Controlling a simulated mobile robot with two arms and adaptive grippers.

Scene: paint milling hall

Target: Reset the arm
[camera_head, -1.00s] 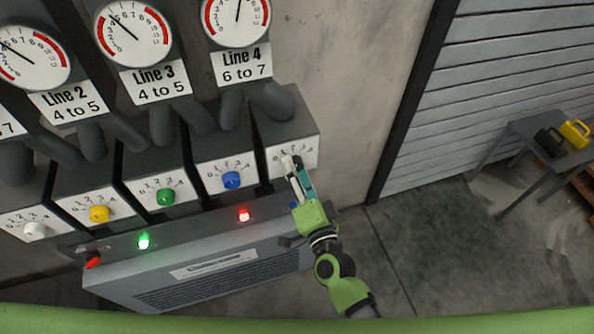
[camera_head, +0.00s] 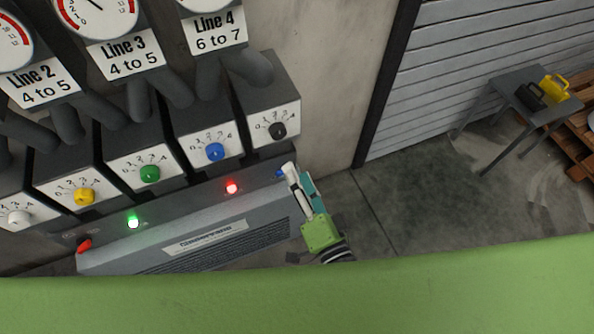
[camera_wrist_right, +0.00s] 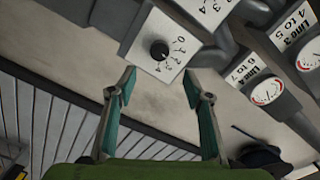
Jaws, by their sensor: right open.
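My right gripper (camera_head: 291,175) is in front of the right end of the grey control cabinet (camera_head: 204,238), below the black knob (camera_head: 278,131). In the right wrist view my right gripper (camera_wrist_right: 162,85) shows its two teal fingers spread wide with nothing between them. The black knob (camera_wrist_right: 159,50) sits on its white dial plate beyond the fingertips, apart from them. In the head view a blue button or lamp (camera_head: 279,173) shows right beside the fingertips; I cannot tell if they touch it. My left gripper is not in view.
Blue (camera_head: 215,151), green (camera_head: 150,173), yellow (camera_head: 85,196) and white (camera_head: 18,217) knobs line up to the left. A red lamp (camera_head: 232,187), a green lamp (camera_head: 134,222) and a red switch (camera_head: 84,246) are on the cabinet. A small table (camera_head: 518,98) stands at right; floor between is clear.

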